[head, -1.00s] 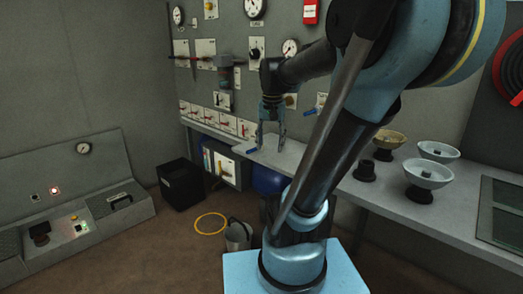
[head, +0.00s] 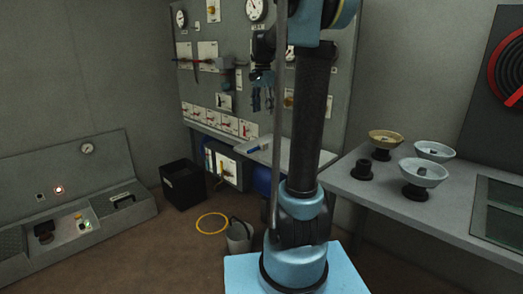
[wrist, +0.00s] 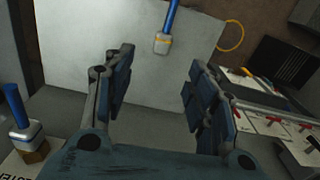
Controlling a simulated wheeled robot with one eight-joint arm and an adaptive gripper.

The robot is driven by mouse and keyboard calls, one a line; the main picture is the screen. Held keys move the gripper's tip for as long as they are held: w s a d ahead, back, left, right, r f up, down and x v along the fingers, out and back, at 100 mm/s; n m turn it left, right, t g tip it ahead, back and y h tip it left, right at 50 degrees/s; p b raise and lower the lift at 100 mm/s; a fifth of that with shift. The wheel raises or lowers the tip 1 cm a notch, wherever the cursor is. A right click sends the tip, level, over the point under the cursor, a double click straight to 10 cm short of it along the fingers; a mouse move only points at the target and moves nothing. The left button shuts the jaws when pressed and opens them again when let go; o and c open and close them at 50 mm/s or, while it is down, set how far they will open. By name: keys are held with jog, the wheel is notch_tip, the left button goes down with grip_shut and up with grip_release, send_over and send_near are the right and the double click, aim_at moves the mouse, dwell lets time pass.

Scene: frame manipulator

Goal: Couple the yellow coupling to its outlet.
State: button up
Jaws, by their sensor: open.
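A coupling with a blue handle and a pale body with a yellowish band (wrist: 162,42) lies on the grey bench in the wrist view, beyond the gap between my fingers. In the head view a small blue item on the bench (head: 253,149) appears to be the same coupling. My gripper (wrist: 160,62) is open and empty; in the head view my gripper (head: 262,100) hangs above the bench, apart from the coupling. A second blue-handled fitting with a brownish base (wrist: 24,132) sits on a white labelled plate at the wrist view's left; I cannot tell whether it is the outlet.
The gauge panel (head: 212,83) stands behind my gripper, with red switches (wrist: 270,120) along its lower part. Bowl-topped fittings (head: 422,172) stand on the right bench. A black bin (head: 183,186), a bucket (head: 239,238) and a yellow ring (head: 211,223) are on the floor.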

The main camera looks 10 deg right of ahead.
jog(key=shift+w+r+m, duration=0.15)
jog(key=shift+w+m, duration=0.15)
jog(key=shift+w, duration=0.5)
send_near(261, 143)
jog(key=f, duration=0.5)
jog(key=shift+w+d, duration=0.1)
jog(key=shift+d, duration=0.15)
jog(key=shift+s+a+f, duration=0.1)
jog(key=shift+s+f, duration=0.05)
jog(key=shift+f, duration=1.2)
jog(key=shift+s+a+f, duration=0.1)
jog(key=shift+f, duration=1.2)
jog(key=c, duration=1.1)
